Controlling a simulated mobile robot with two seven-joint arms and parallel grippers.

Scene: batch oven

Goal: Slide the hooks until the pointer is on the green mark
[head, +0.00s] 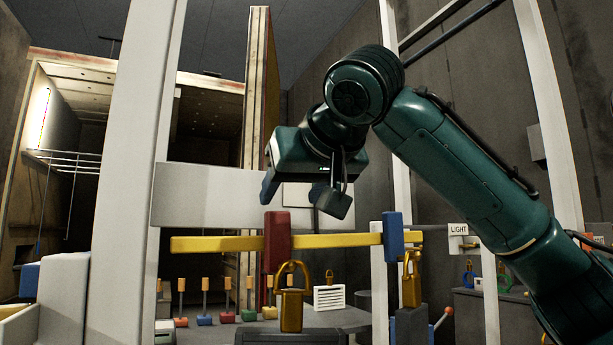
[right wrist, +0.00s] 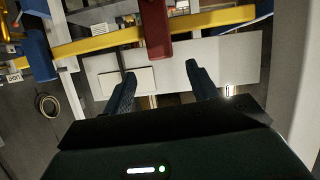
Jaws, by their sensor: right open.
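A yellow beam (head: 205,244) runs across the middle of the head view. A red block (head: 277,240) sits around it near the middle and a blue block (head: 392,236) near its right end. A brass padlock-shaped weight (head: 291,311) shows below the red block and another (head: 411,285) below the blue block; I cannot tell how they attach. My right gripper (head: 302,194) is open and empty above the red block. In the right wrist view, the red block (right wrist: 155,30) lies ahead of the gap between its fingers (right wrist: 161,82). I cannot make out the pointer or green mark. My left gripper is not visible.
White posts (head: 128,180) stand at the left and right. A pale panel (head: 200,196) is behind the beam. Several coloured pegs (head: 205,300) stand on a table behind. An open oven chamber (head: 75,130) is at the far left.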

